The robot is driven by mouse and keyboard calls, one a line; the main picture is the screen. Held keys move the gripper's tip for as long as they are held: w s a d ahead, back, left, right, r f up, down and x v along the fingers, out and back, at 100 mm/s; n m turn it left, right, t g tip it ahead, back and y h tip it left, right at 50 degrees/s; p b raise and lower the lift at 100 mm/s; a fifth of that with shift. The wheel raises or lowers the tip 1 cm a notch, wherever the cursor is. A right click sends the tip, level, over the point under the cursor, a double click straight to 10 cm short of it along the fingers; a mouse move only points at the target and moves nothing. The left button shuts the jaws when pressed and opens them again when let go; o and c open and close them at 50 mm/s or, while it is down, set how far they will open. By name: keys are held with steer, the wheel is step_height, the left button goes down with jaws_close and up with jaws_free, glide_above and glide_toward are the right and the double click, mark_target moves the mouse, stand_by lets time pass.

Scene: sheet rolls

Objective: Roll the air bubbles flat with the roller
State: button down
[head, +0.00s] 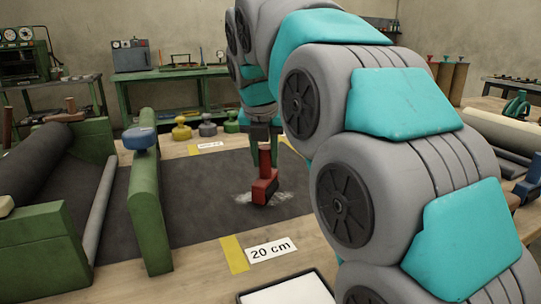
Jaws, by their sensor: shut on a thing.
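My gripper (263,132) is shut on a red tool (265,187), holding its upright handle. The tool has a block-like red base; I cannot make out a turning roller on it. Its base is at the dark sheet (190,205), over or on a pale, whitish rough patch (288,198). I cannot tell firmly whether it touches. The patch shows on both sides of the tool, and the tool hides its middle. Distinct raised bubbles cannot be made out. My arm covers the sheet's right side.
A green frame (150,215) with a blue-topped knob and a dark roll (45,165) stand at left. Yellow (181,129), grey (207,125) and green (231,122) knobbed weights line the back. A "20 cm" label (271,249) and black-rimmed tray (240,297) are in front.

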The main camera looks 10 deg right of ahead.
steer(key=shift+s+a, duration=0.55)
steer(key=shift+a, duration=2.75)
steer(key=w+d, duration=0.3)
steer(key=d, duration=1)
steer(key=shift+w, duration=0.4)
step_height(320, 180, up, 6)
steer(key=shift+r, duration=0.1)
